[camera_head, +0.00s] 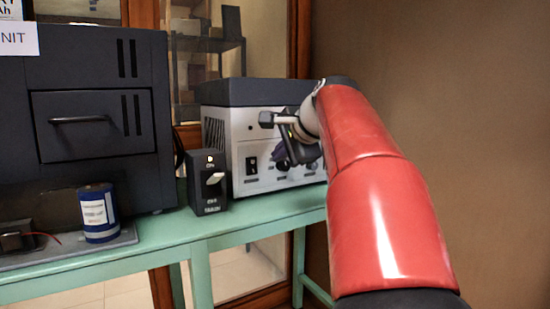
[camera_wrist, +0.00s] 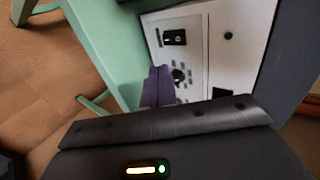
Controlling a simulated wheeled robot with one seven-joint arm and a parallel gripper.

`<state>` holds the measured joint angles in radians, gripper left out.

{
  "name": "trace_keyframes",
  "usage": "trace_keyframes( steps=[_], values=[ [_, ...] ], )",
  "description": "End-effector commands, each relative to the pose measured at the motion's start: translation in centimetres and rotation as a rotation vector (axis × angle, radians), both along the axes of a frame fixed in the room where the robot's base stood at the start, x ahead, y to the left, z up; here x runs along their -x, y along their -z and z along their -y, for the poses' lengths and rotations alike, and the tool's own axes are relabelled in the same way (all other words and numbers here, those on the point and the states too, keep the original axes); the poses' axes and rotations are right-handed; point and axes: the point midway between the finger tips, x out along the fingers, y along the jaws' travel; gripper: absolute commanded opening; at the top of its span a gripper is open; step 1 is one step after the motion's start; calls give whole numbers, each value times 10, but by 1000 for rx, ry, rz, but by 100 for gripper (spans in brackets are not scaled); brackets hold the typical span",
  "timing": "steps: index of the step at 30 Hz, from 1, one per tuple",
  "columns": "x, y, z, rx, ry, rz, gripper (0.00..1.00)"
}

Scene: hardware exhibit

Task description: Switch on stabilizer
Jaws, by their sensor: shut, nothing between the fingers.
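A light grey unit with a dark top (camera_head: 222,125) stands on the green table; I take it for the stabilizer, though no name is legible on it. Its front has a black rocker switch (camera_head: 252,166), which also shows in the wrist view (camera_wrist: 174,37). I cannot tell the switch's position. A dark round knob (camera_wrist: 178,75) sits on the same panel. My gripper (camera_head: 281,154) is in front of this panel, right of the switch. In the wrist view its purple fingers (camera_wrist: 157,75) are together and empty, beside the knob; contact is unclear. My arm hides the unit's right side.
A small black box with a pale lever (camera_head: 214,179) stands left of the unit. A large dark cabinet (camera_head: 95,160) and a blue cylinder (camera_head: 98,213) are farther left. The green table's (camera_head: 262,216) front strip is clear. A bare wall is at right.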

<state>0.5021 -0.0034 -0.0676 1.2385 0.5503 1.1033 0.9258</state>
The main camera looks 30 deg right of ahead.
Motion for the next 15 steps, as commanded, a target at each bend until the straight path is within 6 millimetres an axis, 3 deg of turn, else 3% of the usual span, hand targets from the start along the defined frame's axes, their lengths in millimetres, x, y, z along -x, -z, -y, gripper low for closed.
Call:
trace_keyframes(
  steps=[10, 15],
  values=[
    [-62, 45, -2, -2, -1, -3, 0],
    [-87, 54, -3, 0, -1, -2, 0]
  ],
)
